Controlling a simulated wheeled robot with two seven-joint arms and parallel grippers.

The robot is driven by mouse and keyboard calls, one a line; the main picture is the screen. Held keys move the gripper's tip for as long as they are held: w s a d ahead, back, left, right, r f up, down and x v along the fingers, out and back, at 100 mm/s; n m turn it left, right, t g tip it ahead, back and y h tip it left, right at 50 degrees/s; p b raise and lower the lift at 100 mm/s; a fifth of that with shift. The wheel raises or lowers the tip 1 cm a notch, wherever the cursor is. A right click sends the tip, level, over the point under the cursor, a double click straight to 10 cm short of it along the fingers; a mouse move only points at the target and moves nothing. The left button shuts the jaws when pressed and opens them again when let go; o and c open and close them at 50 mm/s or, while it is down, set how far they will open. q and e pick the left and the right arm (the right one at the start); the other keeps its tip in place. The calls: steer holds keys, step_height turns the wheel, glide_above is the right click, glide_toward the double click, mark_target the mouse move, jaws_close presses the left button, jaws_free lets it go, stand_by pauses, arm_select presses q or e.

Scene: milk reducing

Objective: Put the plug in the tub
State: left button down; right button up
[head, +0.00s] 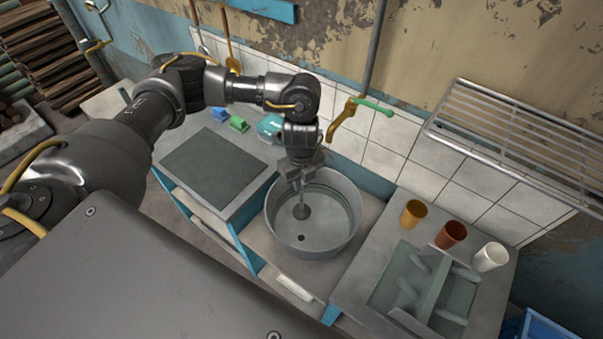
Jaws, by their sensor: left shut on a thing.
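The tub (351,224) is a round grey metal basin set on the counter in the middle of the head view. A small dark drain hole (301,238) shows in its floor. The plug (301,211) is a small dark round piece. My left gripper (301,187) points down into the tub and is shut on the plug. The plug is above the tub floor in this view, behind the drain hole; its exact height I cannot tell. The fingertips are small and partly blurred against the tub. My right gripper is not in view.
A tap (341,118) with a green handle is on the tiled wall close behind my left wrist. Orange, brown and white cups (491,257) stand on the right counter near a grey rack (425,290). A dark board (214,172) lies left. A wire shelf (510,125) juts out at right.

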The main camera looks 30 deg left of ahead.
mark_target(301, 204)
arm_select(q)
steer(key=shift+f, duration=0.1)
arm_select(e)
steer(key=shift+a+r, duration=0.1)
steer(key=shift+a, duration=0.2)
